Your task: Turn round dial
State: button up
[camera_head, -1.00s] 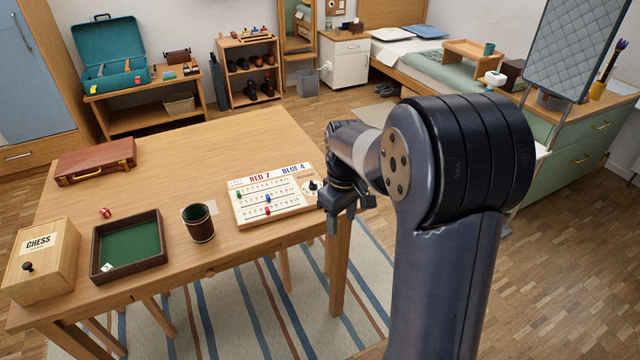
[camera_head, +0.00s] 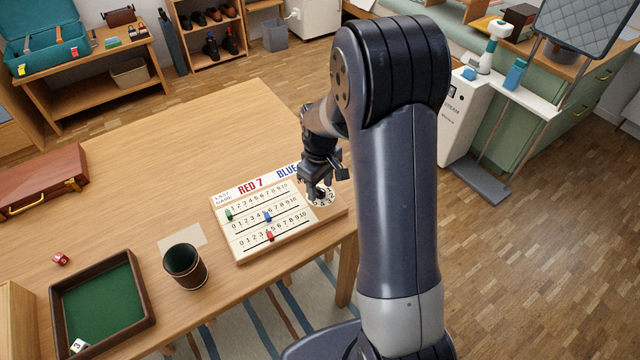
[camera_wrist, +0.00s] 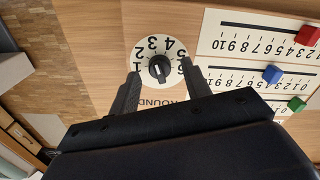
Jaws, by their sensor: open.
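The round dial is a white numbered disc with a black knob (camera_wrist: 159,68) at its centre. In the wrist view it lies just beyond and between the two fingers of my gripper (camera_wrist: 162,88). The fingers are open and spread to either side of the knob, and I cannot tell their height above it. In the head view my gripper (camera_head: 320,190) hangs over the dial disc (camera_head: 323,197) at the right end of the wooden scoreboard (camera_head: 262,250), hiding the knob there. The word "ROUND" is partly hidden below the dial in the wrist view.
The scoreboard has green, blue (camera_head: 267,216) and red pegs. A dark leather cup (camera_head: 184,268) and a green-lined tray (camera_head: 104,300) stand to its left. A brown case (camera_head: 40,182) lies farther left. The back of the table (camera_head: 200,150) is clear.

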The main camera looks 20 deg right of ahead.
jog(key=c, duration=1)
jog(key=shift+m, duration=0.3)
jog(key=m, duration=0.3)
jog(key=shift+m, duration=2.3)
jog(key=o, duration=1)
